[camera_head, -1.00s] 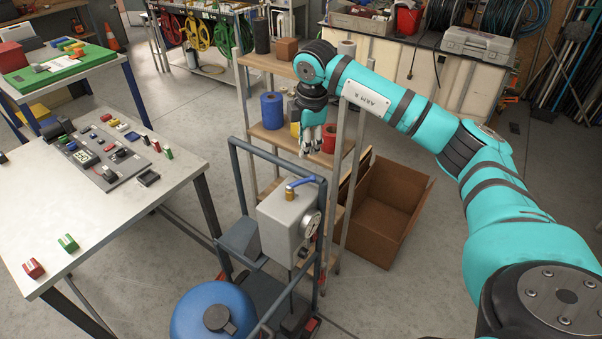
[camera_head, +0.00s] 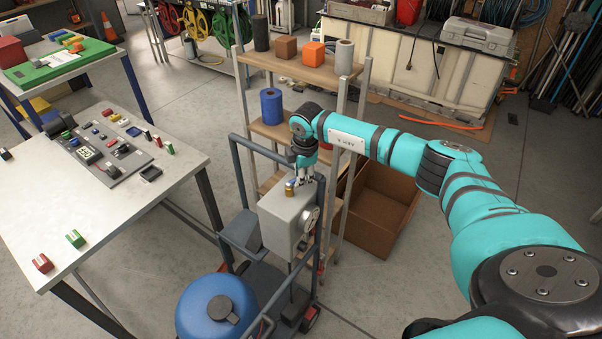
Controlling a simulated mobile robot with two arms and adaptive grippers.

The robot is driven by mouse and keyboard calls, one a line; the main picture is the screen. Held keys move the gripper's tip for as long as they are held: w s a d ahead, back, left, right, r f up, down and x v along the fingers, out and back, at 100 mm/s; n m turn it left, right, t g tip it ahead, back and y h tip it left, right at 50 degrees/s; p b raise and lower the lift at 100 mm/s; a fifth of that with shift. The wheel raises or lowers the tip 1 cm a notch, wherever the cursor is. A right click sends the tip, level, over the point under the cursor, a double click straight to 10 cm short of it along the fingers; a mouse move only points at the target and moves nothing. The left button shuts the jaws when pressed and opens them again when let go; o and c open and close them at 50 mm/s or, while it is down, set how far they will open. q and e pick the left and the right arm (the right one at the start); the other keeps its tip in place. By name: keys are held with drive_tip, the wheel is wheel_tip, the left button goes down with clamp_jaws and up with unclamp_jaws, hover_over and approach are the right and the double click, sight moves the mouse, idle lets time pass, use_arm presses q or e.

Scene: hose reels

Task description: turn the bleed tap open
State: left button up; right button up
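The bleed tap is a small brass body (camera_head: 290,187) on top of a grey box (camera_head: 284,224) with a round gauge on its right side. The box sits in the blue-grey frame of a cart. My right gripper (camera_head: 305,180) points down at the tap, just right of the brass body. Its fingers cover most of the blue lever, so the lever's angle is hidden. I cannot tell whether the fingers touch the lever or how far apart they are. My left gripper is not in view.
A blue tank (camera_head: 216,310) is on the cart in front of the box. A wooden shelf rack (camera_head: 300,66) stands close behind, with a cardboard box (camera_head: 378,215) beside it. A white worktable (camera_head: 90,215) is at left.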

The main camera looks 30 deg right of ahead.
clamp_jaws()
drive_tip(key=shift+w+f+n+b, duration=0.15)
drive_tip(key=shift+n+b, duration=0.15)
drive_tip(key=shift+b, duration=0.2)
drive_tip(key=shift+w+n, duration=0.1)
drive_tip(key=shift+n, duration=0.3)
drive_tip(key=shift+r, duration=0.25)
